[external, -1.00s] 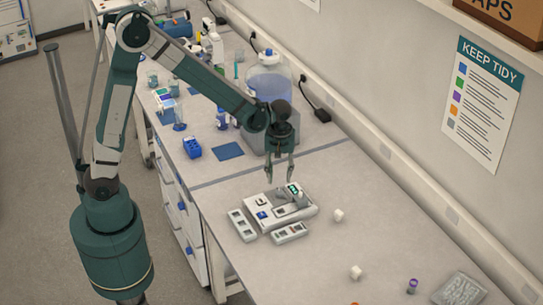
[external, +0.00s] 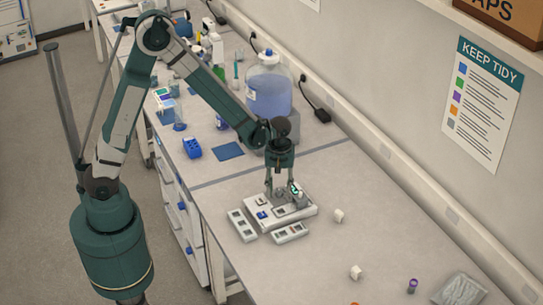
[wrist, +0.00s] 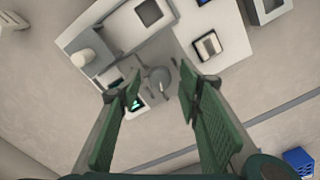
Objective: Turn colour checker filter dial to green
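The colour checker (external: 297,212) is a pale grey device on the bench, with a small dark display showing green (wrist: 136,104). A round grey dial (wrist: 158,76) with short marks around it sits on its top plate in the wrist view. My gripper (external: 281,193) is directly over the device, pointing down. In the wrist view my gripper (wrist: 162,84) is open, its two green fingers on either side of the dial with space between. I cannot tell whether the fingertips are level with the dial. The dial's setting is unclear.
Small grey modules (external: 242,225) lie beside the device. White cubes (external: 339,215) and a purple-capped vial (external: 412,286) are to its right. A blue rack (external: 192,148), a blue mat (external: 229,150) and a large carboy (external: 268,90) stand behind. The bench front right is mostly clear.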

